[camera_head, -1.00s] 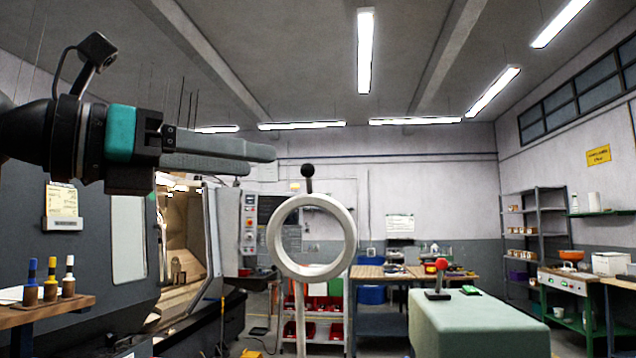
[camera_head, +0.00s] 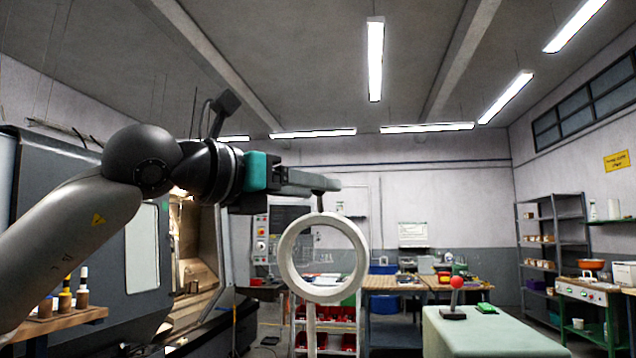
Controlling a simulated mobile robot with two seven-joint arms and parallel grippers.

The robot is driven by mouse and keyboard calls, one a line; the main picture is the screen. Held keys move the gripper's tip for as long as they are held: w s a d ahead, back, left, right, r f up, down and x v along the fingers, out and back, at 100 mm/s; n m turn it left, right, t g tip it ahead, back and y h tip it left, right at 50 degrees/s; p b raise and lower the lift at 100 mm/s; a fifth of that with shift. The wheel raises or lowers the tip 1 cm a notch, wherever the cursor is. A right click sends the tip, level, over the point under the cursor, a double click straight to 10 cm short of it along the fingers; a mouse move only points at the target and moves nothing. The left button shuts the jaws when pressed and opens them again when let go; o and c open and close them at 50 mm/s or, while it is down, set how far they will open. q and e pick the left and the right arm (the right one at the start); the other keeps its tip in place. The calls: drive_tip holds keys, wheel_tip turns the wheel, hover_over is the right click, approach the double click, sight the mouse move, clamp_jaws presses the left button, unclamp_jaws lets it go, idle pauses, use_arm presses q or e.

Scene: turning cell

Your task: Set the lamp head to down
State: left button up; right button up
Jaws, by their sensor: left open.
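The lamp head is a white ring (camera_head: 285,262) on a pale upright post (camera_head: 311,325), in the middle of the head view. The ring faces me with its opening fully visible. A short dark stem (camera_head: 319,204) rises from its top edge. The black ball knob that tops this stem is hidden at the fingers. My left gripper (camera_head: 318,183) is open, its grey fingers pointing right, with the tips at the top of the stem just above the ring. I cannot tell whether they touch the knob. My right gripper is out of view.
A machine with an open, lit bay (camera_head: 195,250) stands at left, behind my left arm. A wooden shelf (camera_head: 60,322) with several small tools is at lower left. A green-topped block (camera_head: 485,330) with a red-knobbed lever (camera_head: 456,290) stands at right. Workbenches line the back.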

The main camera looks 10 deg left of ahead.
use_arm(q)
drive_tip(key=shift+x, duration=0.85)
drive_tip(key=shift+c, duration=0.4)
clamp_jaws()
idle(0.4)
